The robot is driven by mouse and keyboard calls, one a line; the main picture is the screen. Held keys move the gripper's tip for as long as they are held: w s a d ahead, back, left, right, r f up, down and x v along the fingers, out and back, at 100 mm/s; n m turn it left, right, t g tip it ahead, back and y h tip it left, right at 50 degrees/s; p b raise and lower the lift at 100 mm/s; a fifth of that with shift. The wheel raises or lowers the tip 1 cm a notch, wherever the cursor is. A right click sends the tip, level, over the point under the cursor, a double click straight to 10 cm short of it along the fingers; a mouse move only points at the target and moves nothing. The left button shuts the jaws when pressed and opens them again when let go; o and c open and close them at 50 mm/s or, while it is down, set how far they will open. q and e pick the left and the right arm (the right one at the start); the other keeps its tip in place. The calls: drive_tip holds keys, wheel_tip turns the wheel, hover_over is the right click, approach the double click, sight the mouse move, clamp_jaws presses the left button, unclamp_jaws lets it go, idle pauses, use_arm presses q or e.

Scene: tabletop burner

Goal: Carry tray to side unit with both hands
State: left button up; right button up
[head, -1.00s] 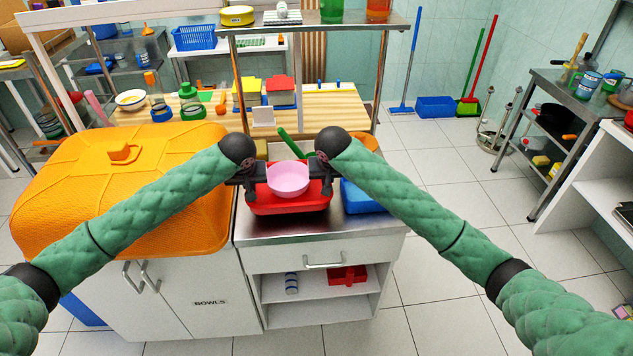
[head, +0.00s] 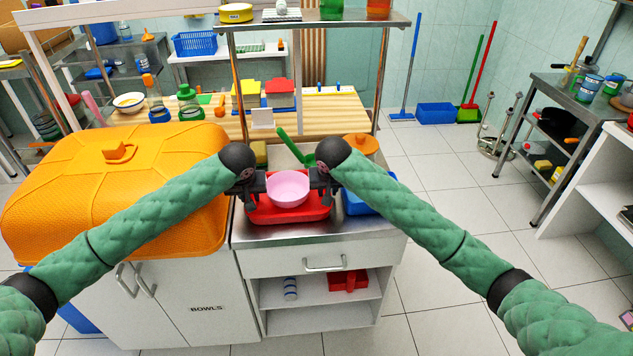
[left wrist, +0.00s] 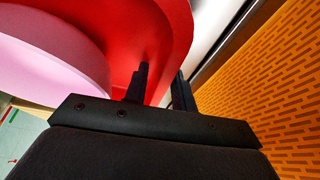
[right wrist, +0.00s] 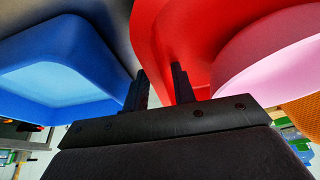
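The red tray (head: 286,213) carries a pink bowl (head: 288,187) and is level over the steel top of the side unit (head: 350,227); I cannot tell whether it touches that top. My left gripper (head: 254,196) is at the tray's left side, its fingers either side of the red wall in the left wrist view (left wrist: 160,88). My right gripper (head: 322,192) is at the right side, its fingers either side of the wall in the right wrist view (right wrist: 160,88). Both look shut on the tray.
A blue container (head: 355,204) stands close to the tray's right. A large orange woven cover (head: 115,190) fills the counter on the left. An orange item (head: 362,144) and a green-handled item (head: 290,150) lie behind the tray. A shelf post (head: 378,85) rises behind right.

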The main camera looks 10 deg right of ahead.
drive_tip(key=shift+a, duration=0.1)
drive_tip(key=shift+r, duration=0.1)
use_arm(q)
drive_tip(key=v, duration=1.2)
use_arm(e)
drive_tip(key=v, duration=1.1)
drive_tip(key=shift+s+r, duration=0.25)
drive_tip(key=shift+r, duration=0.05)
